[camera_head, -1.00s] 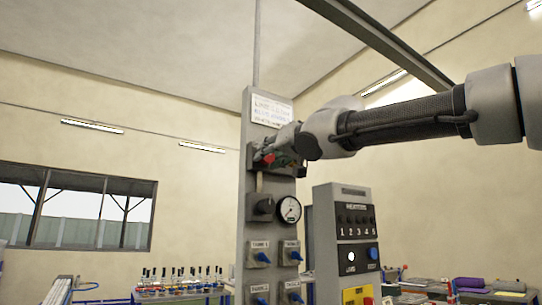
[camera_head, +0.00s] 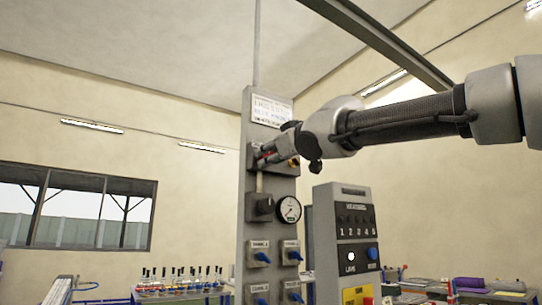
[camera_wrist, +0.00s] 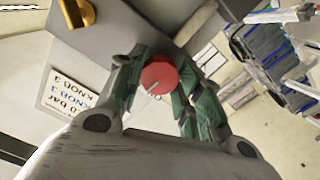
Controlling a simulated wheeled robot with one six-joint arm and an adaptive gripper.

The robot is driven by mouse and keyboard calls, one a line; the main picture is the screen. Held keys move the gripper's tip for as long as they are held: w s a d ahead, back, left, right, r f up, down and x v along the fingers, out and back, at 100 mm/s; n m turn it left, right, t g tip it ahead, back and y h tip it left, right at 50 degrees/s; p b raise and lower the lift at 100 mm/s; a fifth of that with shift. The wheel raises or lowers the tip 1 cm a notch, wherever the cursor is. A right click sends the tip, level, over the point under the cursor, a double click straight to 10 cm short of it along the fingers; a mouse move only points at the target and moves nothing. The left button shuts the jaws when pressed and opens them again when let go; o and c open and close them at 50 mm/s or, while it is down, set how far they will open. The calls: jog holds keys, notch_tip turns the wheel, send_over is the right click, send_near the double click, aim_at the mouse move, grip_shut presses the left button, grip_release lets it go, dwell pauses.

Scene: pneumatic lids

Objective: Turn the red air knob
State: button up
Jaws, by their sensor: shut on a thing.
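The red air knob (camera_wrist: 160,76) sits between the two green-padded fingers of my gripper (camera_wrist: 158,84) in the wrist view. A thin pale line marks its face. The fingers are shut on it from both sides. In the head view my gripper (camera_head: 266,156) is at the upper part of the tall grey panel (camera_head: 255,119), just below the white label. Only a little red of the knob shows there, as my gripper hides most of it.
A pressure gauge (camera_head: 289,209) and several blue valve knobs sit lower on the panel. A grey control box (camera_head: 327,215) stands to its right. A brass-coloured part (camera_wrist: 80,12) shows near the knob. A window (camera_head: 75,208) is at the left.

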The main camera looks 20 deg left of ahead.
jog(key=shift+n, duration=4.9)
jog(key=o, duration=1)
jog(key=shift+d, duration=0.1)
jog(key=v, duration=1.2)
